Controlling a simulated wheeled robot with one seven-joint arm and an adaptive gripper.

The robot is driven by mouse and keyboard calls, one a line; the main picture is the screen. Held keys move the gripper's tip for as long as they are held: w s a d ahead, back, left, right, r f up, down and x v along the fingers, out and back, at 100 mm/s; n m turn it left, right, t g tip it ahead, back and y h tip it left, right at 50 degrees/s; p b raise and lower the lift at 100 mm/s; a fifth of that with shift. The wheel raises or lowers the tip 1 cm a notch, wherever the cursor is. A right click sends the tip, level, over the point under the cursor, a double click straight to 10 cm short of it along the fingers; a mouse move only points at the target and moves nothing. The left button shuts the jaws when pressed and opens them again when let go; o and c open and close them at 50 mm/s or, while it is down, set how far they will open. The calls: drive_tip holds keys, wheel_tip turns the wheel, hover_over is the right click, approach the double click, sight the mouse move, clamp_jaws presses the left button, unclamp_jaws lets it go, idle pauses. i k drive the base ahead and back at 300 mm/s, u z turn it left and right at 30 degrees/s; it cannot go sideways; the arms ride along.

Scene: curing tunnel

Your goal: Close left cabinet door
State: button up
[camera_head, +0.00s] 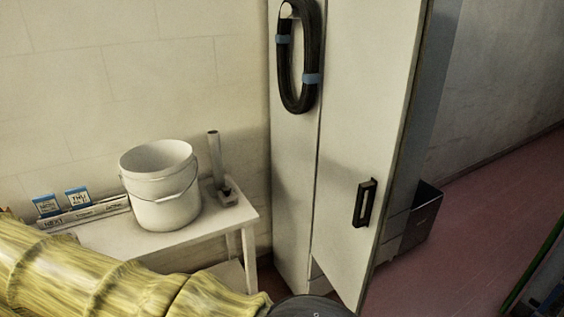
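A tall off-white cabinet stands at the centre. Its door (365,130) carries a black handle (366,203) near its right edge. The door appears to stand out at an angle from the cabinet, but how far it is open is hard to tell. The cabinet's opening and any second door cannot be made out. My arm, in a ribbed yellow-green cover, crosses the bottom left and ends in a dark round part at the bottom edge. My gripper is not in view.
A coiled black hose (299,60) with blue ties hangs on the panel left of the door. A white table (205,232) at left holds a white bucket (163,184) and a grey upright tube (215,160). A dark box (421,217) stands behind the door. Reddish floor (470,255) is open at right.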

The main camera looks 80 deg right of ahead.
sight(375, 49)
drive_tip(key=u, duration=0.25)
drive_tip(key=i, duration=1.15)
drive_tip(key=z, duration=3.9)
drive_tip(key=i, duration=0.5)
drive_tip(key=z, duration=0.65)
drive_tip(key=k, duration=1.05)
drive_tip(key=u, duration=0.8)
